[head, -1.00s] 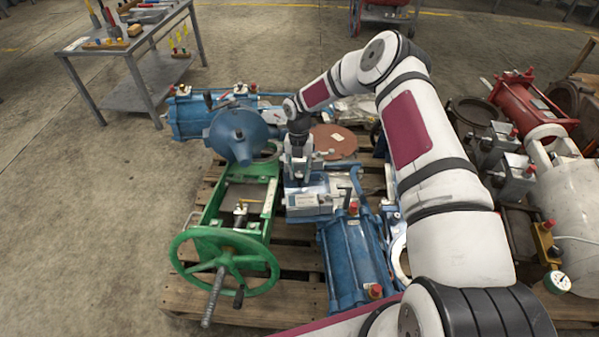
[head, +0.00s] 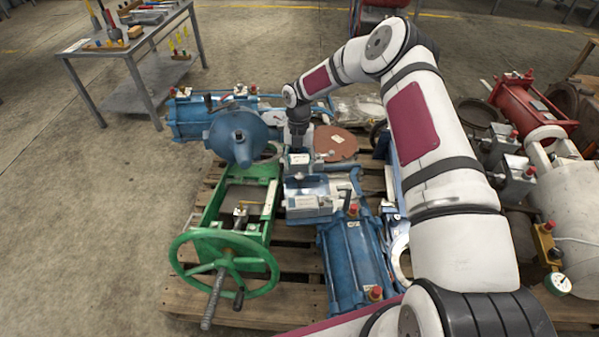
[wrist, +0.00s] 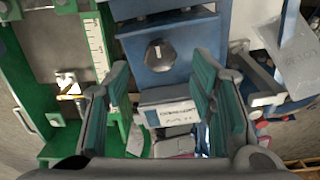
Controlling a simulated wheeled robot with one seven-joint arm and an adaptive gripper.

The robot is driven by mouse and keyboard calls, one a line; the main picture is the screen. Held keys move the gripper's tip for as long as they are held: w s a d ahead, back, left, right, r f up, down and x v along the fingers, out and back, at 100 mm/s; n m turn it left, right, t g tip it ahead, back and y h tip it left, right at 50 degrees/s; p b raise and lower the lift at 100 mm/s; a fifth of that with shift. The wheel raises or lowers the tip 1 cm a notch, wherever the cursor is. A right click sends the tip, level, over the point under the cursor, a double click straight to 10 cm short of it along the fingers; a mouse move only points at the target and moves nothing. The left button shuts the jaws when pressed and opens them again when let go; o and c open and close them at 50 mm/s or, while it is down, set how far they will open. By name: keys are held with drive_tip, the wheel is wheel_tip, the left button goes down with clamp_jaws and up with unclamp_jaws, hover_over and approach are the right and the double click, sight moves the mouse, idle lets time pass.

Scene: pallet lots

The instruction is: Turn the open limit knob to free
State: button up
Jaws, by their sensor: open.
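A dark round knob (wrist: 160,53) with a short white pointer mark sits on a blue plate (wrist: 178,22) in the wrist view. The pointer stands roughly upright in that picture. A white label (wrist: 172,113) lies below it, with print too small to read surely. My gripper (wrist: 160,82) is open, with one green-padded finger on each side of the view and nothing between them. The knob appears just beyond the fingertips, apart from them. In the head view my gripper (head: 299,150) is over the blue and grey unit (head: 318,192); the knob cannot be made out there.
A green frame (head: 240,200) with a large handwheel (head: 225,262) stands to the left. Blue cylinders (head: 352,262) lie in front on the wooden pallet (head: 290,295). A blue conical part (head: 238,135) stands close on the left.

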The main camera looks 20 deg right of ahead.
wheel_tip(320, 180, up, 8)
drive_tip(key=w, duration=0.1)
drive_tip(key=shift+f, duration=0.25)
drive_tip(key=shift+w+d, duration=0.1)
